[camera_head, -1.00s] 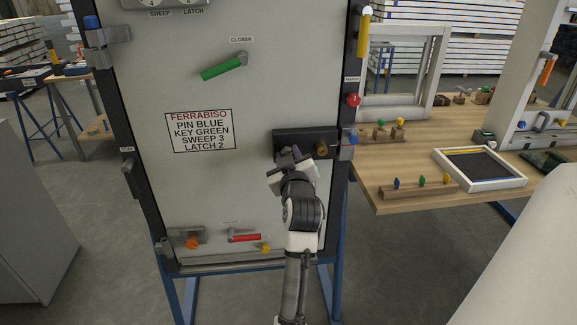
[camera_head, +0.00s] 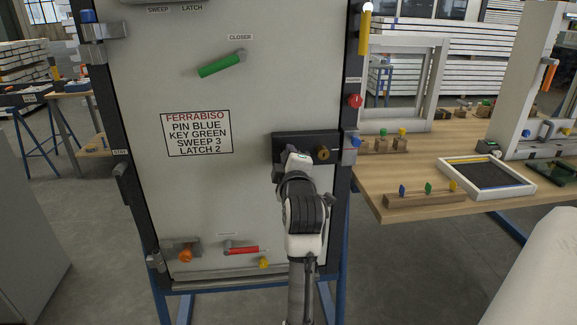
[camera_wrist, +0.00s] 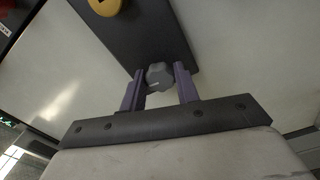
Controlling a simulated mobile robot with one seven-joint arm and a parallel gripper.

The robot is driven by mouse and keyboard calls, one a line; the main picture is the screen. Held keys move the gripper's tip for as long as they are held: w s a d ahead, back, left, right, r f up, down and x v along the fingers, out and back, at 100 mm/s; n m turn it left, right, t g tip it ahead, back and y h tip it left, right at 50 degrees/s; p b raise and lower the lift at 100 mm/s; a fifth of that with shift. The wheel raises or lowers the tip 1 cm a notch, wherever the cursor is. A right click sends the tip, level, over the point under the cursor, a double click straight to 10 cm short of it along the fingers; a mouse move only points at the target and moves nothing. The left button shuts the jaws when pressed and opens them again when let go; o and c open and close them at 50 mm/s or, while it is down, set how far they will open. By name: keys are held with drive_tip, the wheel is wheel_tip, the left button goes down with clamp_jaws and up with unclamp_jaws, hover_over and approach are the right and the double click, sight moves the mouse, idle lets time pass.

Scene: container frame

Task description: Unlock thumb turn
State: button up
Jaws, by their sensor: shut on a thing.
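The black lock plate (camera_head: 284,140) is on the right side of the grey door panel (camera_head: 190,100). A brass round piece (camera_head: 323,154) sits at its right, and it shows as yellow at the top of the wrist view (camera_wrist: 104,6). The grey thumb turn (camera_wrist: 159,76) stands on the plate between the two fingers of my gripper (camera_wrist: 159,86), which is shut on it. In the head view my gripper (camera_head: 293,160) is in front of the plate and hides the thumb turn. The knob's exact angle is hard to tell.
A green lever (camera_head: 220,66) is above the lock and a red lever (camera_head: 241,250) below. A red knob (camera_head: 355,101) and a blue-topped pin (camera_head: 355,141) are on the right frame edge. A wooden bench (camera_head: 385,180) with small coloured parts stands at the right.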

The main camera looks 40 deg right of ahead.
drive_tip(key=shift+n, duration=0.6)
drive_tip(key=o, duration=1)
drive_tip(key=b+v, duration=0.2)
drive_tip(key=v, duration=1.1)
drive_tip(key=shift+s+a, duration=0.15)
drive_tip(key=shift+s, duration=0.25)
drive_tip(key=shift+w, duration=0.1)
